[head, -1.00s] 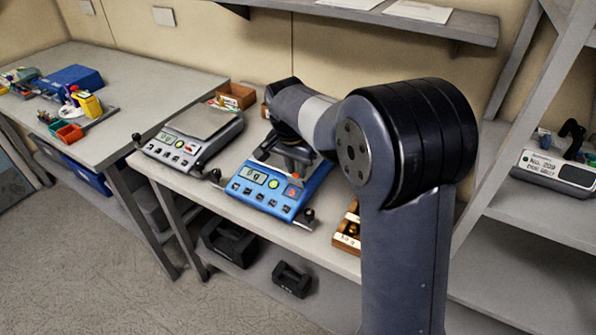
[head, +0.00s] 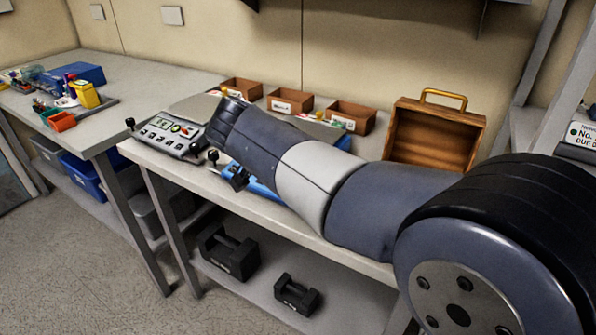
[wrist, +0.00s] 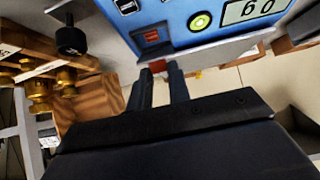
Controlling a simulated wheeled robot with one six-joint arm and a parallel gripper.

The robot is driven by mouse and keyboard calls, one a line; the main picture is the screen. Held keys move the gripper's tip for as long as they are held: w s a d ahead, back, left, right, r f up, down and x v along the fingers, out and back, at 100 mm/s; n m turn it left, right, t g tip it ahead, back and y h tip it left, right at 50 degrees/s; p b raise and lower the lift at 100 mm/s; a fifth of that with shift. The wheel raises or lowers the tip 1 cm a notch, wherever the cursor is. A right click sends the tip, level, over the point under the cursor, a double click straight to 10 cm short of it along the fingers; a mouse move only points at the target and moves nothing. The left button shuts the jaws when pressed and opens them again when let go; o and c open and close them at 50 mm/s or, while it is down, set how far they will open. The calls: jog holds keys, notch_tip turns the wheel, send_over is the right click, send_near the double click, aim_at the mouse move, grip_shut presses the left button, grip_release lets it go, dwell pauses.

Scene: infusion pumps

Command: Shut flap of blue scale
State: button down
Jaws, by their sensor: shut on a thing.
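The blue scale (head: 262,189) stands on the bench in the head view, mostly hidden behind my arm. In the wrist view, the blue scale's panel (wrist: 182,18) appears upside down at the top, with its display, a round green-ringed button and a red button. A pale grey strip (wrist: 215,50), perhaps the flap, runs along the panel's near edge. My gripper (wrist: 159,71) reaches up to this strip, its two dark fingers a little apart with the strip's edge at their tips. I cannot tell the flap's angle.
A grey scale (head: 172,135) stands left of the blue one. Small wooden boxes (head: 290,101) line the wall, and an open wooden case (head: 435,130) stands to the right.

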jog(key=f+t+h+b, duration=0.1)
jog(key=b, duration=0.3)
jog(key=s+f+t+b, duration=0.1)
jog(key=b, duration=0.4)
jog(key=shift+a+f+t+h+b, duration=0.15)
jog(key=shift+a+t+h+b, duration=0.15)
jog(key=shift+a+t+h, duration=0.1)
jog(key=t+b, duration=0.1)
jog(key=b, duration=0.2)
jog(key=f+t+h+b, duration=0.1)
jog(key=b, duration=0.3)
jog(key=shift+s+a+h, duration=0.15)
jog(key=shift+s+h, duration=0.15)
jog(key=shift+s, duration=0.05)
jog(key=t+b, duration=0.1)
jog(key=b, duration=0.1)
jog(key=t+h+b, duration=0.1)
jog(key=b, duration=0.1)
jog(key=shift+s+a+f, duration=0.1)
jog(key=shift+s+f, duration=0.05)
jog(key=shift+f, duration=0.25)
jog(key=shift+f+t+h+b, duration=0.2)
jog(key=shift+t+h+b, duration=0.3)
jog(key=shift+t+b, duration=0.5)
jog(key=shift+b, duration=0.3)
jog(key=c, duration=1.3)
grip_release()
jog(key=shift+s, duration=0.1)
